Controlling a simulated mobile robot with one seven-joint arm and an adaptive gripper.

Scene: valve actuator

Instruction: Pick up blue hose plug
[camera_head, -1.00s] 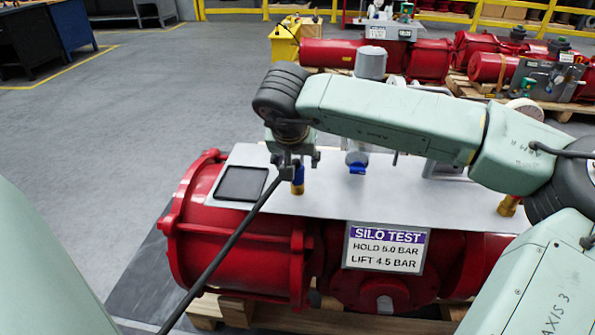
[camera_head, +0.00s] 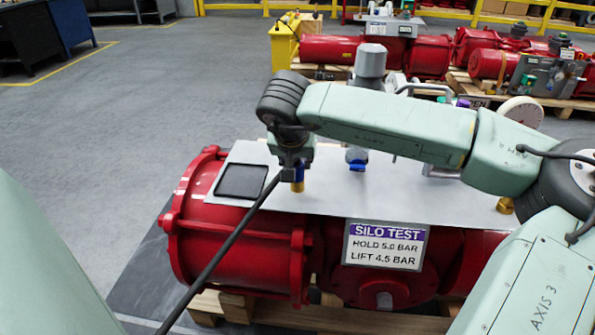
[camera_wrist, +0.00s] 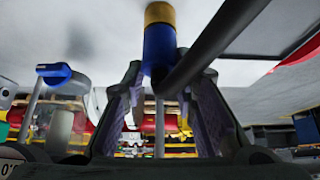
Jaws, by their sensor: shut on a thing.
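The blue hose plug (camera_head: 298,173) stands upright at a brass fitting (camera_head: 298,186) on the pale plate of the red valve actuator. A black hose (camera_head: 222,252) runs from it down to the lower left. My gripper (camera_head: 296,163) is above the plug, pointing down, shut on its upper part. In the wrist view the blue plug (camera_wrist: 159,48) lies between the two fingers of my gripper (camera_wrist: 160,66), with the brass fitting (camera_wrist: 160,13) beyond it. The hose crosses in front of the right finger. The exact finger contact is partly hidden.
A blue-handled valve (camera_head: 357,156) stands close to the right of my gripper. A dark square panel (camera_head: 242,181) lies to its left. A second brass fitting (camera_head: 505,205), a gauge (camera_head: 521,111) and a grey cylinder (camera_head: 370,62) are farther right or behind. The floor at left is clear.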

